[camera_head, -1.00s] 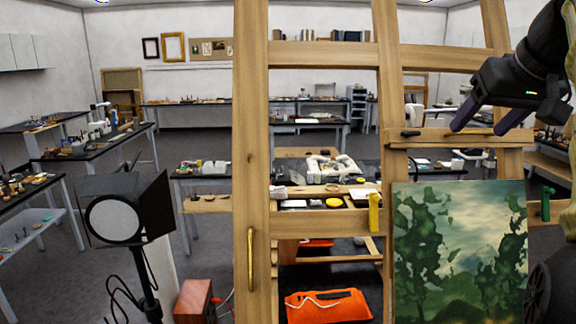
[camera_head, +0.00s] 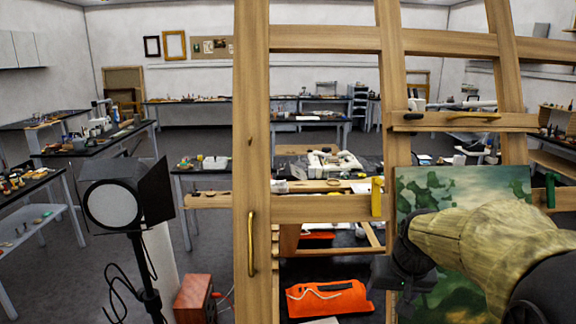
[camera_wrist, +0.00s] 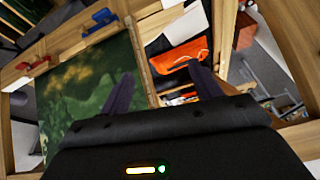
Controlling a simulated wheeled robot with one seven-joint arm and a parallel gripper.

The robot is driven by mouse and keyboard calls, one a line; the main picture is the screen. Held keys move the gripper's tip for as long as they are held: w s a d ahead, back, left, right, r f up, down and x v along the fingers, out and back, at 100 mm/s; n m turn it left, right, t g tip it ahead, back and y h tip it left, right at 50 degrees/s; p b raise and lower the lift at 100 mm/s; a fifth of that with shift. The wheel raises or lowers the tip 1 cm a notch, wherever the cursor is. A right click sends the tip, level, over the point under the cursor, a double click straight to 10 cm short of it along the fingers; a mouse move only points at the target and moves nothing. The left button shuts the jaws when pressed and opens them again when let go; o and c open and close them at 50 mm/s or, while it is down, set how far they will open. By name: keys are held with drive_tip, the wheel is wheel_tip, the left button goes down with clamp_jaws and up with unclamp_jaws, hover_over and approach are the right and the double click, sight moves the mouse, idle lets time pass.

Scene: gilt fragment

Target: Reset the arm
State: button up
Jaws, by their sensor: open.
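My arm (camera_head: 480,245) in a tan sleeve reaches in from the lower right of the head view and covers much of the painting (camera_head: 505,185). My gripper (camera_wrist: 162,90) is open and empty in the wrist view, with its two dark fingers spread apart. The left finger lies over the green painting in that view, the right one near an orange pouch (camera_wrist: 180,56). In the head view my gripper's dark body shows low in front of the easel, and its fingertips cannot be made out.
A wooden easel (camera_head: 251,150) stands close in front, with a gold strip (camera_head: 473,117) on its upper ledge. A black studio lamp (camera_head: 125,195) stands to the left. A red-brown box (camera_head: 193,297) sits on the floor beside the orange pouch (camera_head: 328,298). Benches stand behind.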

drive_tip(key=s+a+f, duration=0.3)
drive_tip(key=s+f, duration=0.2)
drive_tip(key=f, duration=0.2)
drive_tip(key=s+a+f+n+g+b, duration=0.1)
drive_tip(key=s+a+f, duration=0.1)
drive_tip(key=s+f, duration=0.4)
drive_tip(key=shift+a+f, duration=0.4)
drive_tip(key=shift+f, duration=0.15)
drive_tip(key=shift+s+a+n, duration=0.1)
drive_tip(key=shift+s+n, duration=0.05)
drive_tip(key=shift+n, duration=0.15)
drive_tip(key=shift+s, duration=0.1)
